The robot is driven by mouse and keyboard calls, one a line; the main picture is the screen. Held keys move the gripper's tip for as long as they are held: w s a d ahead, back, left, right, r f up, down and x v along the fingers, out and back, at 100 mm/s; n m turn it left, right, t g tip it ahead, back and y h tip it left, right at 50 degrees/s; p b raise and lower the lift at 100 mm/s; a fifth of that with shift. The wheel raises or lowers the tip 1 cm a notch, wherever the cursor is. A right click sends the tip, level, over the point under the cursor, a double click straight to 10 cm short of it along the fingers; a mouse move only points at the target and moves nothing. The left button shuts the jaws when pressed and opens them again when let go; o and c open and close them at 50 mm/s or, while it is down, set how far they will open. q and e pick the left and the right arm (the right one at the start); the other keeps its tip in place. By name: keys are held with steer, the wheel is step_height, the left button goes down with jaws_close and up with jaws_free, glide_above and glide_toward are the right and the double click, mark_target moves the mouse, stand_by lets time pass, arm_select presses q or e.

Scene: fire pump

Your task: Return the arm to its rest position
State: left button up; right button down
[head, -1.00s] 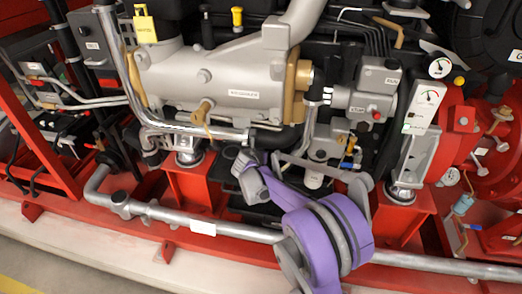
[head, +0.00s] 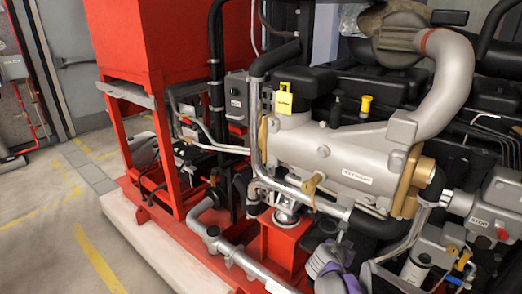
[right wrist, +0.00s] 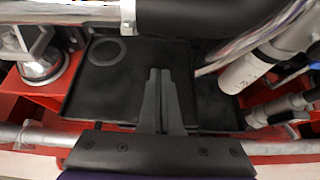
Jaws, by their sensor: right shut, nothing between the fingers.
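My right arm (head: 330,265), grey and purple, shows at the bottom edge of the head view, in front of the pump's lower frame. Most of it is cut off there. In the right wrist view my right gripper (right wrist: 160,78) has its two dark fingers together, with nothing between them. The fingers are over a black flat panel (right wrist: 115,85) with a round ring mark; I cannot tell how far above it they are. My left gripper is in neither view.
The grey engine housing (head: 335,155) and a silver pipe (head: 257,130) stand close behind my arm. A red tank (head: 165,40) on a red frame stands at the left. The floor (head: 60,220) at the far left is clear.

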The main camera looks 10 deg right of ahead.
steer(key=s+a+f+m+g+y, duration=0.1)
steer(key=s+a+f+m+y, duration=0.15)
steer(key=s+a+m, duration=0.6)
steer(key=s+a+f+m+g+y, duration=0.15)
steer(key=s+a+m+y, duration=0.3)
steer(key=s+m, duration=0.65)
steer(key=s+a+f+m+g+y, duration=0.1)
steer(key=s+a+f+m+y, duration=0.1)
steer(key=s+a+m, duration=0.75)
arm_select(q)
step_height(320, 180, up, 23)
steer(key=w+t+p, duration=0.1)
steer(key=p, duration=1.8)
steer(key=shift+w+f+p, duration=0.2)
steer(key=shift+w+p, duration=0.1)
steer(key=shift+p, duration=0.1)
arm_select(e)
step_height(320, 180, up, 23)
steer(key=s+d+n+t, duration=0.1)
steer(key=d+n, duration=0.1)
steer(key=n, duration=0.1)
steer(key=shift+d+f, duration=0.2)
steer(key=shift+d, duration=0.05)
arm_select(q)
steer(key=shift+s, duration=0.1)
arm_select(e)
steer(key=shift+s, duration=0.15)
